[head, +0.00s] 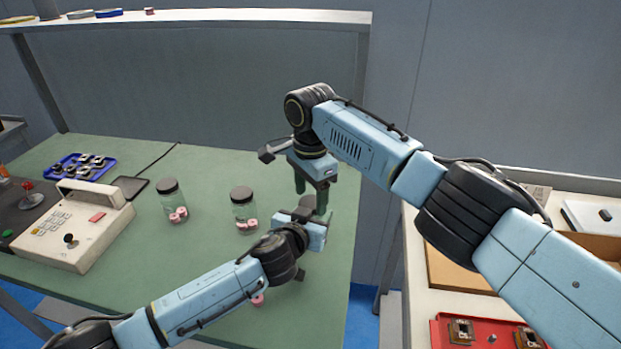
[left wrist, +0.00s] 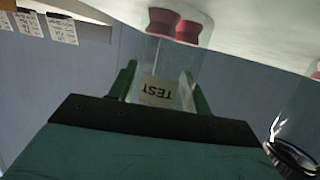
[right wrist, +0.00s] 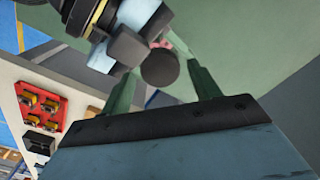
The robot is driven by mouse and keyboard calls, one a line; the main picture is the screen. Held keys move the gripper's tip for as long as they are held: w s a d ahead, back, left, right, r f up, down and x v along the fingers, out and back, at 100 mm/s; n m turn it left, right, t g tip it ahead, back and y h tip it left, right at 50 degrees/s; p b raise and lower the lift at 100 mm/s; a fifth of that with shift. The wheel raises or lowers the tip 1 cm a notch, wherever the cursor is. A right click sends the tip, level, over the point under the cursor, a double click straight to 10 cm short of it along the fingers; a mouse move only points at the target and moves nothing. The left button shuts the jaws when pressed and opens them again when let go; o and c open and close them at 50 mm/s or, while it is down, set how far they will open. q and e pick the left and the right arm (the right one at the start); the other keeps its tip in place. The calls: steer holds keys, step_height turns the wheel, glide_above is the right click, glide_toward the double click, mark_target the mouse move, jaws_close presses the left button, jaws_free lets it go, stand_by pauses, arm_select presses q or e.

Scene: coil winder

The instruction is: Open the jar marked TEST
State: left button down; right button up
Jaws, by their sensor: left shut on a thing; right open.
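The jar marked TEST (left wrist: 158,92) is clear and holds pink spools; its label appears upside down in the left wrist view. My left gripper (left wrist: 160,80) is shut on the jar's sides, with a green finger on each side of the label. The jar's dark round lid (right wrist: 160,68) shows in the right wrist view. My right gripper (head: 311,198) is open and points down just above the left hand; in the right wrist view its fingers lie either side of the lid, and contact cannot be told. In the head view the grippers mostly hide this jar.
Two other dark-lidded jars, a left one (head: 173,202) and a middle one (head: 243,209), stand on the green table (head: 110,280). A control box (head: 75,226) and blue tray (head: 84,166) are farther left. A pink spool (head: 257,299) shows below my left forearm. A red tray (head: 480,333) lies right.

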steer(key=shift+f, duration=0.35)
steer(key=c, duration=1)
steer(key=n, duration=0.7)
steer(key=shift+n, duration=0.3)
steer(key=n, duration=0.5)
steer(key=shift+r+n, duration=0.1)
steer(key=shift+n, duration=0.3)
steer(key=o, duration=1.1)
